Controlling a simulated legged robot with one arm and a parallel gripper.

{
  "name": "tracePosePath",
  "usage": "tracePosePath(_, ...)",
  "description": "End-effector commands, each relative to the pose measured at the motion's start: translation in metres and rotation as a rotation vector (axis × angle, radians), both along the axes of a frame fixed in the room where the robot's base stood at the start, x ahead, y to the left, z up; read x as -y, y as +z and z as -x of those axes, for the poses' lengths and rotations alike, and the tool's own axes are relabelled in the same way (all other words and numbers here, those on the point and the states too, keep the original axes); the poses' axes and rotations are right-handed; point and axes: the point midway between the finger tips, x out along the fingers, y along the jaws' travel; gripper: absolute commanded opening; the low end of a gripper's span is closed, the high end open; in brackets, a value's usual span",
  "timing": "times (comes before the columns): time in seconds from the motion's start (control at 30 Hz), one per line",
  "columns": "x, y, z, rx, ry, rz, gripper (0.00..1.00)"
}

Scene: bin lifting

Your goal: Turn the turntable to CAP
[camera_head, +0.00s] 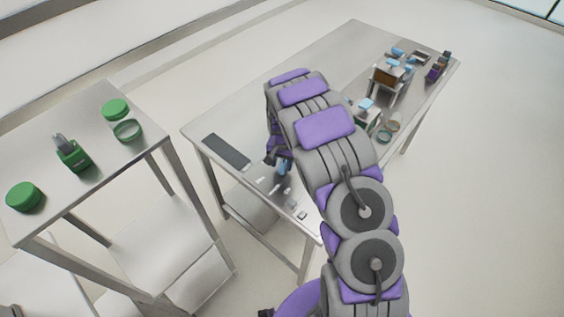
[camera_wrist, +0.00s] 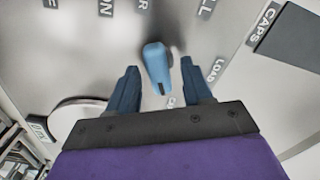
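A blue handle (camera_wrist: 155,55) stands up from the metal table in the wrist view, between the two dark fingers of my gripper (camera_wrist: 158,66). The fingers are apart, with a visible gap on each side of the handle. In the head view, the blue handle (camera_head: 284,167) shows beside my gripper (camera_head: 277,157), largely hidden by my arm. I cannot tell where the handle points.
A dark flat panel (camera_head: 226,151) lies at the table's left end. A pale round disc (camera_wrist: 68,117) is at left in the wrist view. Small devices with blue parts (camera_head: 390,75) stand at the table's far end. A separate left table holds green containers (camera_head: 116,109).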

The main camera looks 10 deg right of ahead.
Motion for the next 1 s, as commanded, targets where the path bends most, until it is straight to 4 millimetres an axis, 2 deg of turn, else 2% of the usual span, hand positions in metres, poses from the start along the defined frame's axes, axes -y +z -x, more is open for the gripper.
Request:
tracePosePath(0.23, 0.0, 0.0, 0.001, -0.002, 0.001, 0.0, 0.51)
tracePosePath(0.37, 0.0, 0.009, 0.001, -0.001, 0.001, 0.0, 0.51)
tracePosePath(0.47, 0.0, 0.025, 0.0, 0.001, 0.001, 0.001, 0.51)
tracePosePath(1.0, -0.001, 0.14, -0.001, 0.0, 0.0, 0.001, 0.51)
